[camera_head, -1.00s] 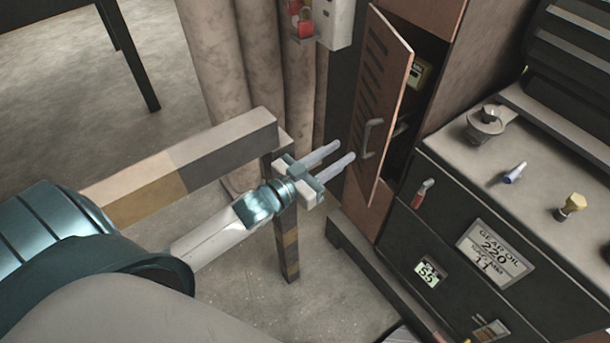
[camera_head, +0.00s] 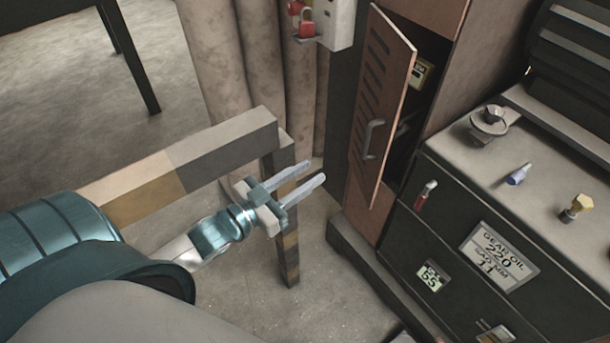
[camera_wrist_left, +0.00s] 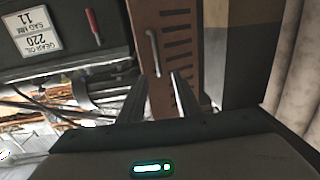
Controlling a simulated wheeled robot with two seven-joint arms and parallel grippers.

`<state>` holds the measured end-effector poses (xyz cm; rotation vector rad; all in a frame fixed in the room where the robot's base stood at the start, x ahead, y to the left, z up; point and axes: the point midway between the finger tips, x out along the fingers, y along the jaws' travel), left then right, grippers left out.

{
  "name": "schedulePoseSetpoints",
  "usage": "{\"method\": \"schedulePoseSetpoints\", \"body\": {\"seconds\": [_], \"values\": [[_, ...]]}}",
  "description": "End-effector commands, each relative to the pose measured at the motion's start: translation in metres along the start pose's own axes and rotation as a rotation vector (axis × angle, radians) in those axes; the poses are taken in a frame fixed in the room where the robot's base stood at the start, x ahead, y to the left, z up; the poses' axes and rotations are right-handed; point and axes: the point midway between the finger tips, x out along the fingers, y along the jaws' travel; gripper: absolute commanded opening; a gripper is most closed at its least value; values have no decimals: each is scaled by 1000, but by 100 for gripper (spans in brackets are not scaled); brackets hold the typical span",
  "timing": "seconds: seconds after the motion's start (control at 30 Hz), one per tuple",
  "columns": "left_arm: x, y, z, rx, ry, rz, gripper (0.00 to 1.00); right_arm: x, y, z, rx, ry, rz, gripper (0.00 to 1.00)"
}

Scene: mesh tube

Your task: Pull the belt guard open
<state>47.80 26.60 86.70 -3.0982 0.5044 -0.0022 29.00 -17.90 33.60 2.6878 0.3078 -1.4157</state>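The belt guard (camera_head: 384,95) is a reddish-brown slotted door with a grey bar handle (camera_head: 372,139). In the head view it stands partly open, with a dark gap at its right side. It also shows in the left wrist view (camera_wrist_left: 177,20), with its handle (camera_wrist_left: 153,52) just beyond my fingers. My left gripper (camera_head: 316,171) is open and empty, to the left of and a little below the handle, apart from it. It also shows in the wrist view (camera_wrist_left: 168,80), fingers spread. My right gripper is not in view.
A striped barrier rail (camera_head: 180,165) stands beside and under my left arm. A dark cabinet (camera_head: 450,235) with a gear oil label and small items on its top stands at right. Red padlocks (camera_head: 306,24) hang above. Bare floor lies below.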

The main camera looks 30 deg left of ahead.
Motion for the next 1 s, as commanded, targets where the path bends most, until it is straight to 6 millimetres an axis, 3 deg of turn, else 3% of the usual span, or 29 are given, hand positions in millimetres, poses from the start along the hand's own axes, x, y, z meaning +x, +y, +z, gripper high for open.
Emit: {"method": "schedulePoseSetpoints", "body": {"seconds": [0.1,0.23,0.37,0.57,1.0], "values": [[0,0,0,0,0,0,28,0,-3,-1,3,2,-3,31],[1,0,0,10,0,-1,0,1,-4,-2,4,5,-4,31],[3,2,2,67,-1,-8,0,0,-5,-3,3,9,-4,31],[13,7,6,290,-8,-34,0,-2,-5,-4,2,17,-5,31],[48,32,14,1061,-68,-103,0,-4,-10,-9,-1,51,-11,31]]}}
